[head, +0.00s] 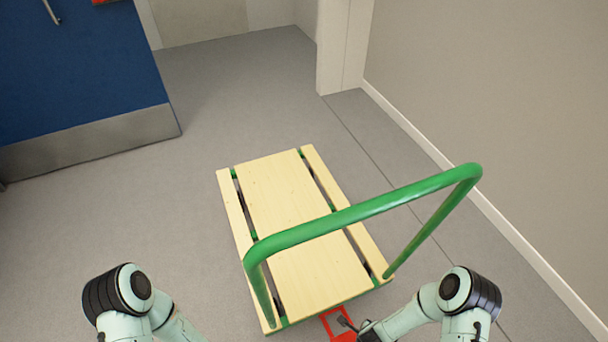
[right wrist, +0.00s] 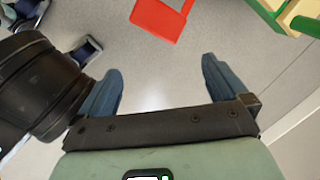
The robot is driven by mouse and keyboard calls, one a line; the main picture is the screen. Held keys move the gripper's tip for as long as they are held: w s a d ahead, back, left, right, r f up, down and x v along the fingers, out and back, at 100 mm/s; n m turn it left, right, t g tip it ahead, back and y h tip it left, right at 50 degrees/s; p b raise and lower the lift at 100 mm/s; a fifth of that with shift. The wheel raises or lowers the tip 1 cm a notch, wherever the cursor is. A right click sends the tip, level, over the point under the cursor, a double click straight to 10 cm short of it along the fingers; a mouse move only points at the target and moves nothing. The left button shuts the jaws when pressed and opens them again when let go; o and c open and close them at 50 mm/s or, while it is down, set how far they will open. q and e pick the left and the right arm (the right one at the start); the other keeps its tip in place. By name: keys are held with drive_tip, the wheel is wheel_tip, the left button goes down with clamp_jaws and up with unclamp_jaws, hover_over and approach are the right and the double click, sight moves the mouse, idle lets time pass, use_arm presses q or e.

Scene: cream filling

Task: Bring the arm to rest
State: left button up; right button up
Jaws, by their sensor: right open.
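My right gripper (right wrist: 163,80) shows in the right wrist view, its two blue-grey fingers spread wide with nothing between them. Grey floor lies beyond them. In the head view my right arm (head: 425,310) comes in at the bottom right and bends inward to the left. The right gripper is not clearly visible there. My left arm (head: 125,295) is bent at the bottom left of the head view, and its gripper is out of frame.
A flatbed cart (head: 285,210) with pale planks and a green handle (head: 360,212) stands ahead. A red frame-like part (head: 337,321) lies by its near end; a red piece (right wrist: 160,18) shows in the wrist view. A blue door (head: 75,70) is left, a wall (head: 500,110) right.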

drive_tip(key=s+a+r+n+y, duration=0.1)
drive_tip(key=s+r+n, duration=0.25)
drive_tip(key=n, duration=0.65)
drive_tip(key=s+a+r+n+y, duration=0.2)
drive_tip(key=s+n, duration=0.2)
drive_tip(key=n, duration=0.5)
use_arm(q)
drive_tip(key=s+d+r+g+p, duration=0.1)
drive_tip(key=s+r+p, duration=0.1)
drive_tip(key=r+p, duration=0.6)
drive_tip(key=s+d+r+g+p, duration=0.1)
drive_tip(key=s+r+p, duration=0.2)
drive_tip(key=r+p, duration=0.6)
drive_tip(key=shift+s+d+r+m+g+h, duration=0.15)
drive_tip(key=shift+d+r+m+g+h, duration=0.15)
drive_tip(key=shift+d+h, duration=0.1)
use_arm(e)
drive_tip(key=s+a+r+g, duration=0.1)
drive_tip(key=s+r, duration=0.1)
drive_tip(key=r, duration=0.6)
drive_tip(key=s+a+r+g, duration=0.1)
drive_tip(key=s+r, duration=0.2)
drive_tip(key=r, duration=0.6)
drive_tip(key=shift+a+r+g+y, duration=0.25)
drive_tip(key=shift+r+g+y, duration=0.05)
use_arm(q)
drive_tip(key=shift+s+f, duration=0.1)
use_arm(e)
drive_tip(key=shift+s, duration=0.2)
